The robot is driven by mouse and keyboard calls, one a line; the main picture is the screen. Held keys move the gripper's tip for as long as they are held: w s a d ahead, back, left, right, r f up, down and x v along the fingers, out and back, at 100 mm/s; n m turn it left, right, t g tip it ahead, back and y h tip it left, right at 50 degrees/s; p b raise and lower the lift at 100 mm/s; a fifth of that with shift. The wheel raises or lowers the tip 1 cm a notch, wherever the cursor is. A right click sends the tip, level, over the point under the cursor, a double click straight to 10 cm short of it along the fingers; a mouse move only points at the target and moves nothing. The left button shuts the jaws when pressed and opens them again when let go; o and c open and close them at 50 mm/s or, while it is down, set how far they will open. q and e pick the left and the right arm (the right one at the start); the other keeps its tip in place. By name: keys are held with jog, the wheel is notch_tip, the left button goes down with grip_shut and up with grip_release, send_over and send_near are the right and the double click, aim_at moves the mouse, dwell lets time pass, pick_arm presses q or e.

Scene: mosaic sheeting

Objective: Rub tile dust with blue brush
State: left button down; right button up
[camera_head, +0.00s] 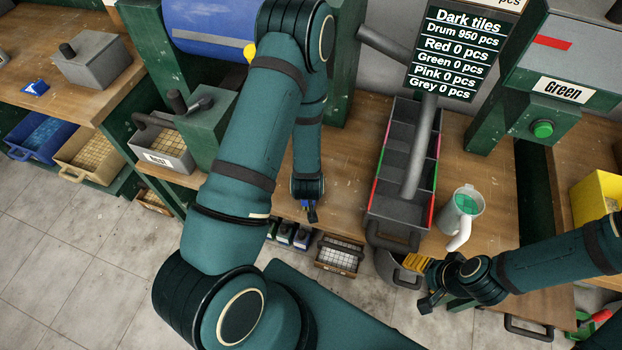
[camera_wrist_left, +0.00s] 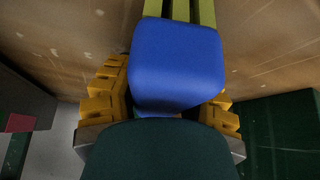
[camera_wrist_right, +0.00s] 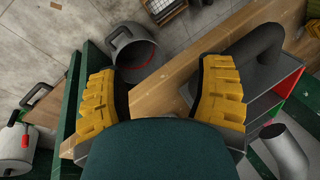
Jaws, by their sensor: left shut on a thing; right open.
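My left gripper (camera_wrist_left: 167,88) is shut on the blue brush (camera_wrist_left: 178,60). In the left wrist view the brush shows as a rounded blue block with yellow-green strips beyond it, over a wooden surface with pale specks and scratches. I cannot tell whether the brush touches the wood. My right gripper (camera_head: 420,277) is open and empty near the bench's front edge; its spread yellow fingers show in the right wrist view (camera_wrist_right: 160,75). No tile dust is clearly distinguishable.
A long grey divided tray (camera_head: 397,212) lies on the bench below the Dark tiles sign (camera_head: 458,52). A white jug with green contents (camera_head: 462,213) stands right of it. A bucket (camera_wrist_right: 132,50) is below the right gripper. Tile crates (camera_head: 338,256) sit low in front.

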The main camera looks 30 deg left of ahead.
pick_arm(q)
jog(key=shift+s+d, duration=0.2)
jog(key=shift+s, duration=0.5)
jog(key=shift+w+d, duration=0.2)
jog(key=shift+d, duration=0.6)
jog(key=shift+w+a, duration=0.3)
jog(key=shift+w, duration=0.7)
jog(key=shift+w+a, duration=0.25)
jog(key=shift+w, duration=0.7)
jog(key=c, duration=1.7)
grip_release()
jog(key=shift+w+a+f, duration=0.1)
jog(key=shift+w+a, duration=0.15)
jog(key=shift+w, duration=0.7)
jog(key=shift+w+a, duration=0.2)
jog(key=shift+w, duration=0.75)
jog(key=shift+w+a, duration=0.25)
jog(key=shift+w, duration=0.75)
jog(key=shift+w+a, duration=0.2)
jog(key=shift+w, duration=0.75)
jog(key=shift+r, duration=0.2)
jog(key=shift+r+p, duration=2.25)
jog(key=shift+r, duration=0.7)
grip_shut()
